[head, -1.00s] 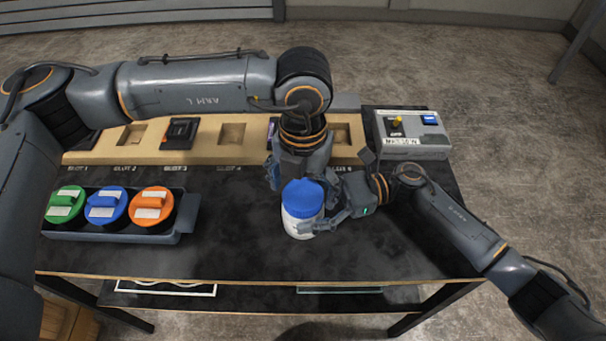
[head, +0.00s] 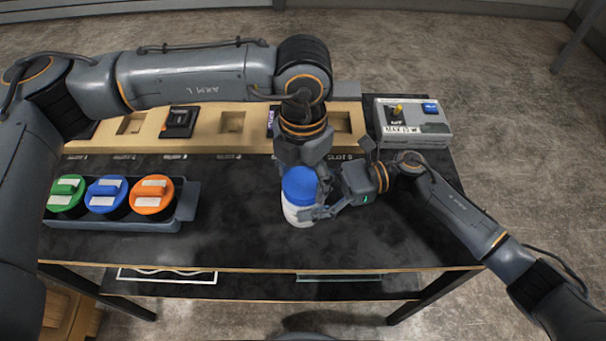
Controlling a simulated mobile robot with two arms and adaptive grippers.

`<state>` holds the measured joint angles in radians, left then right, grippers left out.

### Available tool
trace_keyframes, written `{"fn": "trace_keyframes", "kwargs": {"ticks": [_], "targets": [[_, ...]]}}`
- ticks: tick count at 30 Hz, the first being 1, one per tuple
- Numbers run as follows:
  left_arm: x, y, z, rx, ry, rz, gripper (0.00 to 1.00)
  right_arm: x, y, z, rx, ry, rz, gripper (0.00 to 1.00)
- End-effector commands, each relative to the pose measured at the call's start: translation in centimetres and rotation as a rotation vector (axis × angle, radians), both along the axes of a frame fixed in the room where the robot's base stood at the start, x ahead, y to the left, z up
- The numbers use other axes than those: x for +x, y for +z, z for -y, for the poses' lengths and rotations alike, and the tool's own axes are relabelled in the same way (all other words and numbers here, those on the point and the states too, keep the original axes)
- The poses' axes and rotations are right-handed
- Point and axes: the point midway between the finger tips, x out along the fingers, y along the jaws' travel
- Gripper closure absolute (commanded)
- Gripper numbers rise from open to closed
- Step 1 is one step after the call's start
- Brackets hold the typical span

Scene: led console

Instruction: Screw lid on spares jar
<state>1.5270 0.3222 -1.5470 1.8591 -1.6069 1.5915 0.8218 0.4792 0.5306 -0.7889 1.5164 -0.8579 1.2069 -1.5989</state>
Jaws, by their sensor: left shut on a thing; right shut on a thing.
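The spares jar (head: 297,215) is a white jar standing upright on the black table, right of the middle. A blue lid (head: 299,185) sits at its top; I cannot tell how tightly it is seated. My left gripper (head: 302,165) comes down from above and behind and is shut on the lid, its fingertips largely hidden behind it. My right gripper (head: 322,203) reaches in from the right and is shut on the jar's white body. The far side of the jar is hidden.
A tray (head: 110,226) at the left holds green, blue and orange lidded containers (head: 152,192). A tan slotted board (head: 205,142) runs along the back, with a grey switch box (head: 415,125) at its right. The table's front middle is clear.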

Motion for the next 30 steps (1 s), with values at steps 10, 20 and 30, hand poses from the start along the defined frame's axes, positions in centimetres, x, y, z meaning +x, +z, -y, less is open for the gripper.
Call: {"fn": "trace_keyframes", "kwargs": {"ticks": [10,20,30], "targets": [[-0.06,-0.16,-0.01,0.0,-0.74,0.0,0.71,-0.01,0.01,-0.01,0.001,0.001,0.0,1.0],[-0.04,-0.2,-0.03,0.0,-1.244,-0.001,0.71,-0.02,0.02,-0.01,0.001,0.001,0.0,1.0],[-0.03,-0.16,-0.03,0.0,-1.24,0.0,0.1,-0.01,0.02,-0.02,0.001,0.001,0.0,1.0]]}}
